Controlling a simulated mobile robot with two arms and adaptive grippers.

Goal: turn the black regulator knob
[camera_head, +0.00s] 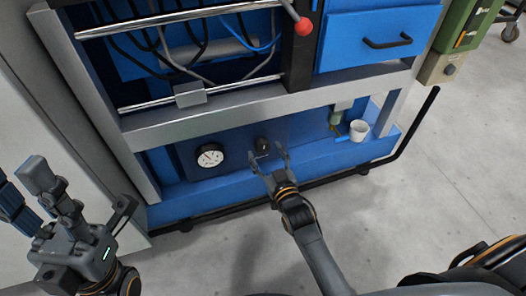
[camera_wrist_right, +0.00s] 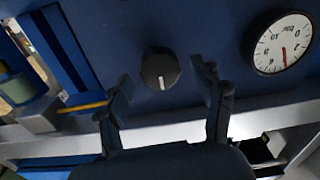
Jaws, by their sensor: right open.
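The black regulator knob (camera_head: 262,143) sits on the dark blue lower panel of the bench, right of a round white gauge (camera_head: 210,157). In the right wrist view the knob (camera_wrist_right: 160,68) shows a white line pointing down, and the gauge (camera_wrist_right: 283,43) has a red needle. My right gripper (camera_head: 268,156) is open and empty in front of the knob. In the wrist view its fingers (camera_wrist_right: 162,80) stand at either side of the knob, with visible gaps. My left gripper (camera_head: 83,192) is open and empty at the lower left, away from the panel.
A metal frame rail (camera_head: 215,112) runs above the panel, and a black bar (camera_head: 410,130) runs along the front and right.

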